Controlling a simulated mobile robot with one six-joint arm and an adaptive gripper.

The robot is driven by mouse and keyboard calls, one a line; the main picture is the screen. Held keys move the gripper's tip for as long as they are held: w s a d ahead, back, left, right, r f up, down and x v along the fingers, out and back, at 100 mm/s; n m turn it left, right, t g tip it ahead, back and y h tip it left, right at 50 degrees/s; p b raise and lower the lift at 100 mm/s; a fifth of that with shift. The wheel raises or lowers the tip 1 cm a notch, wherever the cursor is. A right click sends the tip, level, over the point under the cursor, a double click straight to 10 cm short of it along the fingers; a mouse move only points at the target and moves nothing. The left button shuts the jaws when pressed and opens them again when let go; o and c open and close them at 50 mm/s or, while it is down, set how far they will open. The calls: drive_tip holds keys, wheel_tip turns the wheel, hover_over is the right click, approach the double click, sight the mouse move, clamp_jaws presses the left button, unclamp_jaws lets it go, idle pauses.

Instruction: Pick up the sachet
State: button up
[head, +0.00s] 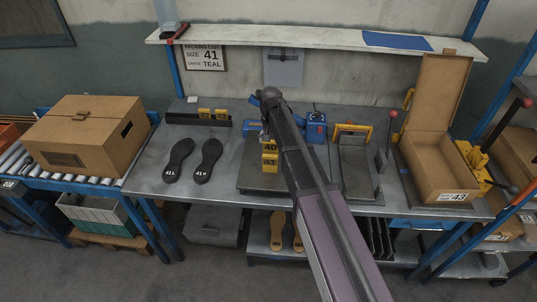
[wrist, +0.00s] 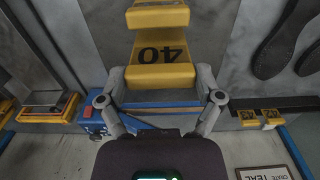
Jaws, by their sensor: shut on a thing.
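I cannot make out a sachet in either view. My gripper (wrist: 160,73) is shut on a yellow block marked 40 (wrist: 161,53), with one finger at each side of it.
An open carton marked 43 (head: 437,170) stands at right. A closed carton (head: 85,135) sits on the left conveyor. A shelf (head: 310,38) runs above.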

sight(271, 149)
drive_tip(key=shift+f, duration=0.5)
drive_tip(key=shift+f+b, duration=1.9)
drive_tip(key=shift+b, duration=0.2)
drive_tip(key=shift+f, duration=0.1)
drive_tip(key=o, duration=0.6)
drive_tip(key=shift+r, duration=0.2)
wheel_tip(271, 149, up, 12)
drive_tip(key=p, duration=1.2)
